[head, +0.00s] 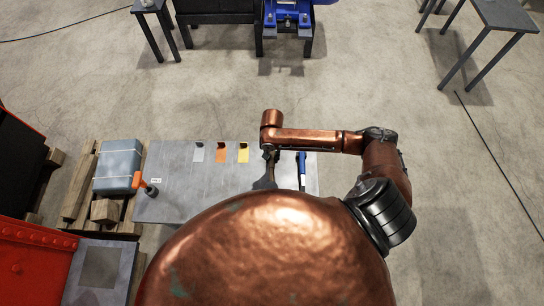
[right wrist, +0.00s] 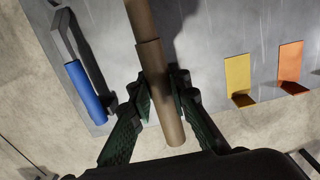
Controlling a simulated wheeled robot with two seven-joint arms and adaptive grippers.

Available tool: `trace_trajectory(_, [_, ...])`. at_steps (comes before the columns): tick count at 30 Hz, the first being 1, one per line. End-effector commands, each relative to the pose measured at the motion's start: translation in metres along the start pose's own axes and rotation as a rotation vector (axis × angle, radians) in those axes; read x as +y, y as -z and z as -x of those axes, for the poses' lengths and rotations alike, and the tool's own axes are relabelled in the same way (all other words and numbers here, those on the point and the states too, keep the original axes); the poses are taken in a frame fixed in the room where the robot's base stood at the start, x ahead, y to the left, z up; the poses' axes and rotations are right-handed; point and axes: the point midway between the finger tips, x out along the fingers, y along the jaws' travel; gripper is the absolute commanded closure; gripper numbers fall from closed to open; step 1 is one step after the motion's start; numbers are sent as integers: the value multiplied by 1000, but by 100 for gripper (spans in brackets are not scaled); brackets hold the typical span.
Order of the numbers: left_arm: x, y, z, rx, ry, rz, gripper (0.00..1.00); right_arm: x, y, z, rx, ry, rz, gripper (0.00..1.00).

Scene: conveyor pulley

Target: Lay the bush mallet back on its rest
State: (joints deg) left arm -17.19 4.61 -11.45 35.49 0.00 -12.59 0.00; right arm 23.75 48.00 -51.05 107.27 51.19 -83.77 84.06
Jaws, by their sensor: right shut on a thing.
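My right gripper (head: 268,152) is over the grey table, between the yellow piece and the blue-handled tool. In the right wrist view, my right gripper (right wrist: 162,103) is shut on a brown, stepped round handle (right wrist: 157,65), which I take for the bush mallet's. The handle's near end sticks out between the fingers, and its other end runs out of the top of the picture. The mallet's head is not in that view. In the head view the mallet is small and dark and cannot be made out clearly. I cannot identify its rest. My left gripper is not in view.
The grey table (head: 180,208) carries grey (head: 198,152), orange (head: 221,152) and yellow (head: 243,152) pieces. A blue-handled tool (head: 302,165) lies to the right. An orange-handled item (head: 147,184) is at the left edge, near a grey-blue box (head: 118,165) on a pallet. My copper body hides the table's near part.

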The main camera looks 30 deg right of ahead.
Motion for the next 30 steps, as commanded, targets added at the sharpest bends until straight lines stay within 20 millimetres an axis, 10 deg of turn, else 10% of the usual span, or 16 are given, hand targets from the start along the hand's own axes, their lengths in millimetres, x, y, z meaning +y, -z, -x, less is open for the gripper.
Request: trace_trajectory(30, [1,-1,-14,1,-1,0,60,-1,2,-59,-19,1,1,100])
